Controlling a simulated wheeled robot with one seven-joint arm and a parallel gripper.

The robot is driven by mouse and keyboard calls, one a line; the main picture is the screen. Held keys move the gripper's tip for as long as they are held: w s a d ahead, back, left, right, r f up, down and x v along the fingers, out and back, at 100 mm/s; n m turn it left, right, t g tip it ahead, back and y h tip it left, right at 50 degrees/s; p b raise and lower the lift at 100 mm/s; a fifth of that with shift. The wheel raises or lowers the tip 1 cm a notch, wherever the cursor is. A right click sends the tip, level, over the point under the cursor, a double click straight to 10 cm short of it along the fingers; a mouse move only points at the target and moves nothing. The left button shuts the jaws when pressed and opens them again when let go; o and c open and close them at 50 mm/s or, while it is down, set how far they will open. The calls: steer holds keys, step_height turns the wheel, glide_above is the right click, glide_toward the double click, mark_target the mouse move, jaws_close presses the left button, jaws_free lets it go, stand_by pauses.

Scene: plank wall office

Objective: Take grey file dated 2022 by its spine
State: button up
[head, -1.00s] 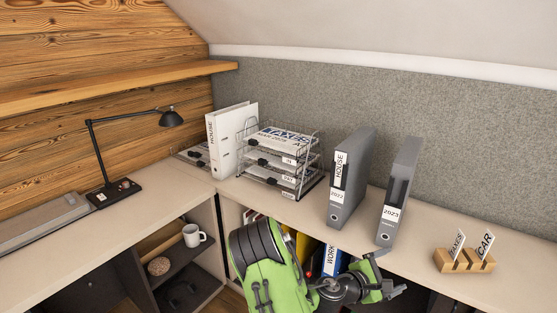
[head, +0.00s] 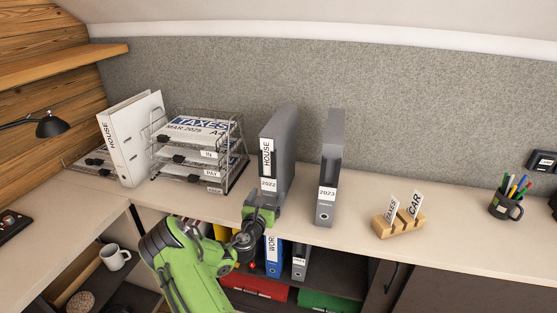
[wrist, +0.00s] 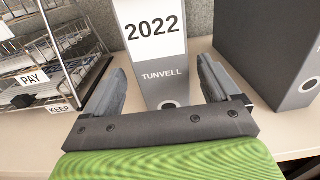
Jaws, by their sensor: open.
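The grey file dated 2022 (head: 284,150) stands upright on the desk, its spine facing me with a HOUSE label above the 2022 label. In the wrist view its lower spine (wrist: 160,75) shows 2022, TUNVELL and part of a finger hole. My gripper (wrist: 158,90) is open, with one finger on each side of the lower spine and nothing clamped. In the head view my gripper (head: 262,207) is at the foot of this file and hides its lowest part. Whether the fingers touch the file, I cannot tell.
A grey 2023 file (head: 328,185) stands just right, with a gap between. A wire letter tray (head: 240,160) and a white HOUSE binder (head: 135,135) stand left. A wooden card holder (head: 398,226) and pen mug (head: 505,207) are right. Shelf binders (head: 273,260) sit below.

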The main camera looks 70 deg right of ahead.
steer(key=d, duration=0.5)
steer(key=shift+w+d+r+b, duration=0.1)
steer(key=shift+w+d+b, duration=0.2)
steer(key=shift+d+b, duration=0.05)
steer(key=c, duration=1.2)
steer(key=shift+r, duration=0.15)
steer(key=shift+c, duration=0.9)
